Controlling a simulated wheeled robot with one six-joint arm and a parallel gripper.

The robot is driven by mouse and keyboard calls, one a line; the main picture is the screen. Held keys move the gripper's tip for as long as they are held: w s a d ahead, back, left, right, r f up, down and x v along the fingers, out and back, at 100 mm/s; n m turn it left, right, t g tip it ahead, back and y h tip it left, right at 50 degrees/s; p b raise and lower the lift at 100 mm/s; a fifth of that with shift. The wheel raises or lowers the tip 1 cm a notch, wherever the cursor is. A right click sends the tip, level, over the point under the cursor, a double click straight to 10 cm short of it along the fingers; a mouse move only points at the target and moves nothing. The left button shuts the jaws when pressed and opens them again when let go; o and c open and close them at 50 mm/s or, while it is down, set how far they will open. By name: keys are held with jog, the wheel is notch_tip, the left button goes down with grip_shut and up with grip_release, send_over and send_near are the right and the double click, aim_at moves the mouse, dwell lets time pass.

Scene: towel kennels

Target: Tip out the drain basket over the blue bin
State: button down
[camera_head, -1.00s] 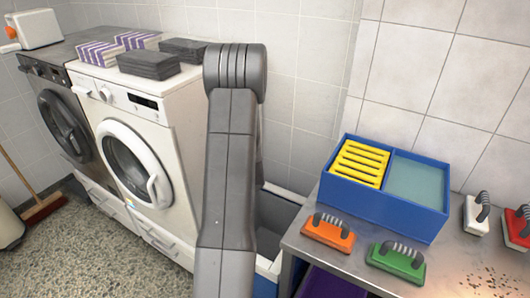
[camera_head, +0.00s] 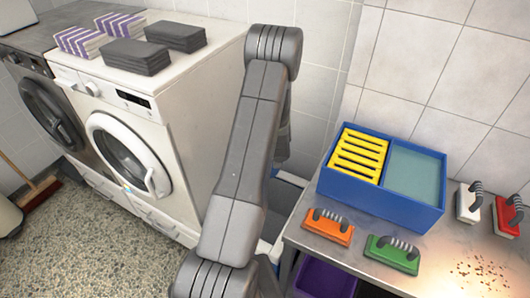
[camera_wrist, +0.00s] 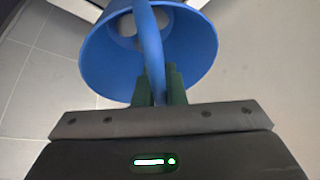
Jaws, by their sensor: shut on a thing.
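My gripper (camera_wrist: 160,82) shows in the wrist view, its dark green fingers shut on the upright handle strip of a blue round basket (camera_wrist: 100,52). The basket flares like a cone and has a pale grey round patch deep inside. I take it to be the drain basket; its contents cannot be made out.
The steel table (camera_head: 440,262) holds a blue two-part box (camera_head: 375,200), orange (camera_head: 327,226), green (camera_head: 392,254), white and red brushes, and brown crumbs. A purple bin (camera_head: 325,280) is under it. Folded towels (camera_head: 135,52) lie on the white washer (camera_head: 180,100).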

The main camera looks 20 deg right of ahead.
jog(key=shift+w+f+h+b, duration=0.15)
jog(key=shift+f+h+b, duration=0.2)
jog(key=shift+b, duration=0.5)
jog(key=shift+s+f+h+b, duration=0.25)
jog(key=shift+h+b, duration=0.2)
jog(key=shift+b, duration=0.45)
jog(key=shift+w+f+b, duration=0.1)
jog(key=shift+b, duration=0.75)
jog(key=h+b, duration=0.1)
jog(key=b, duration=0.5)
jog(key=f+h+b, duration=0.1)
jog(key=b, duration=0.4)
jog(key=shift+a+n+t+b, duration=0.2)
jog(key=shift+n+t+b, duration=0.1)
jog(key=shift+n+b, duration=0.1)
jog(key=h+b, duration=0.1)
jog(key=b, duration=0.4)
jog(key=f+h+b, duration=0.1)
jog(key=b, duration=0.4)
jog(key=shift+a+f+n+t+h+b, duration=0.15)
jog(key=shift+f+n+t+h+b, duration=0.15)
jog(key=shift+n+h+b, duration=0.1)
jog(key=shift+f+h+b, duration=0.2)
jog(key=shift+h+b, duration=0.3)
jog(key=shift+b, duration=0.7)
jog(key=shift+b, duration=0.45)
jog(key=shift+f+t+h+b, duration=0.1)
jog(key=shift+t+h+b, duration=0.25)
jog(key=shift+b, duration=0.45)
